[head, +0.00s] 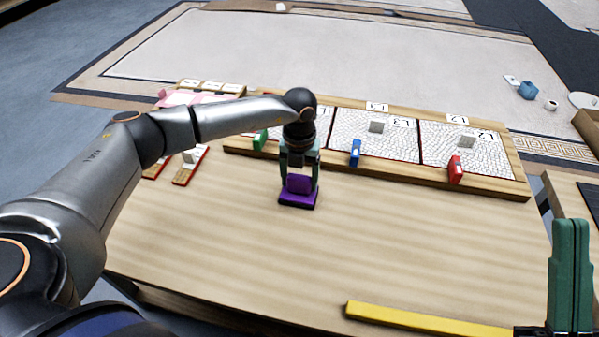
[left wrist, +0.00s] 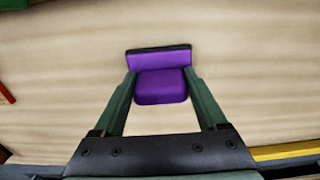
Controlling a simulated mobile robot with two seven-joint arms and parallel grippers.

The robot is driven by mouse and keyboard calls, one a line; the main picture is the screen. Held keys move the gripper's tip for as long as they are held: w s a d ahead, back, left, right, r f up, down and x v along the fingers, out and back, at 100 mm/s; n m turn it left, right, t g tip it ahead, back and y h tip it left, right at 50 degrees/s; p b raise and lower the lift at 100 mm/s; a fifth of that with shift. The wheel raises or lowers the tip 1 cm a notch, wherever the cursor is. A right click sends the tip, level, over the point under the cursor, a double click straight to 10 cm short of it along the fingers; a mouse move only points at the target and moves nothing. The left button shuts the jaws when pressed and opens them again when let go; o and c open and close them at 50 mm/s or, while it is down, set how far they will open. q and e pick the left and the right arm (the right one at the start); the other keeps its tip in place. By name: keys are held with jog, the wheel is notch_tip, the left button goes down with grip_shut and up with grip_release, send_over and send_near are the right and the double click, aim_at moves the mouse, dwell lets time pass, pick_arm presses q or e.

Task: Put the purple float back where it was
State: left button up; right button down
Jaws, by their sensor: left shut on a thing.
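The purple float (head: 298,198) has a flat base and a block-like handle. My left gripper (head: 299,172) comes down on it from above and is shut on the handle. In the left wrist view the float (left wrist: 160,84) sits between the two green fingers of my left gripper (left wrist: 160,88). The float is over the bare wood of the table, in front of the panel rack; I cannot tell whether its base touches the wood. My right gripper (head: 570,275) is at the lower right with its green fingers together, holding nothing visible.
A wooden rack (head: 400,172) holds mosaic panels along the table's back. Green (head: 260,140), blue (head: 355,153) and red (head: 455,170) floats stand along its front. A yellow bar (head: 425,320) lies at the front edge. The table's middle (head: 400,240) is clear.

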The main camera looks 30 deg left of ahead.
pick_arm(q)
jog(key=shift+f, duration=0.15)
jog(key=o, duration=1.1)
